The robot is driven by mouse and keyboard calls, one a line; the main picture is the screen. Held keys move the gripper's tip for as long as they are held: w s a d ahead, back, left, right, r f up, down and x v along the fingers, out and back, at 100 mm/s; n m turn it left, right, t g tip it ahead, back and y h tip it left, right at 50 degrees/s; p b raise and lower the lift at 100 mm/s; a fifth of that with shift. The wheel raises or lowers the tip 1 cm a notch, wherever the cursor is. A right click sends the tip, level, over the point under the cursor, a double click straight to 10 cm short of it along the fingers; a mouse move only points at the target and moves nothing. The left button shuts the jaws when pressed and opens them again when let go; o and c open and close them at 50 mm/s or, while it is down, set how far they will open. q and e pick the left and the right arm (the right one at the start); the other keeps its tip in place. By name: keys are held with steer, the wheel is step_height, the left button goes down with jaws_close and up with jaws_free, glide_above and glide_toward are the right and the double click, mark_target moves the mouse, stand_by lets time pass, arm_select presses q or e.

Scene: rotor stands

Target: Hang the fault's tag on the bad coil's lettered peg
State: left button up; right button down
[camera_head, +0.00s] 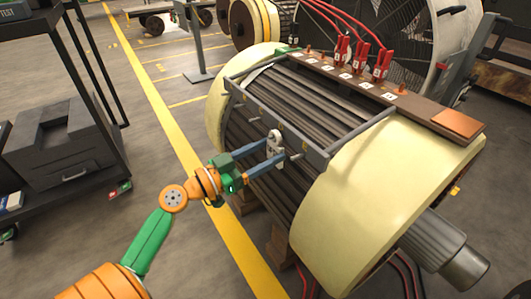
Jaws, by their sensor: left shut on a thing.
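My left gripper (276,152) is at the front of the large rotor (365,190), beside the grey rail that runs along its near side. Its two blue-grey fingers are shut on a small pale grey tag (275,138), which stands upright between the fingertips. A short peg (296,156) sticks out from the rail (309,146) just right of the tag. I cannot tell whether the tag touches a peg, and no peg letters can be read. The tag's markings are too small to read. My right gripper is not in view.
A brown board (408,102) on top of the rotor carries small white labels, copper posts and red clips (382,64) with cables. A dark cart with a printer-like box (62,145) stands at left. A large fan (405,35) is behind. The floor by the yellow line is clear.

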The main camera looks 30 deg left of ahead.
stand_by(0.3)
arm_select(q)
steer(key=o, duration=1.1)
steer(key=shift+f, duration=0.1)
steer(key=shift+c, duration=0.2)
steer(key=shift+s+a+f+b, duration=0.15)
steer(key=shift+s+a+b, duration=0.15)
steer(key=shift+s+b, duration=0.3)
steer(key=b+v, duration=0.4)
steer(key=v, duration=0.4)
steer(key=shift+s+a+r, duration=0.15)
steer(key=shift+s+r, duration=0.2)
steer(key=shift+r, duration=0.1)
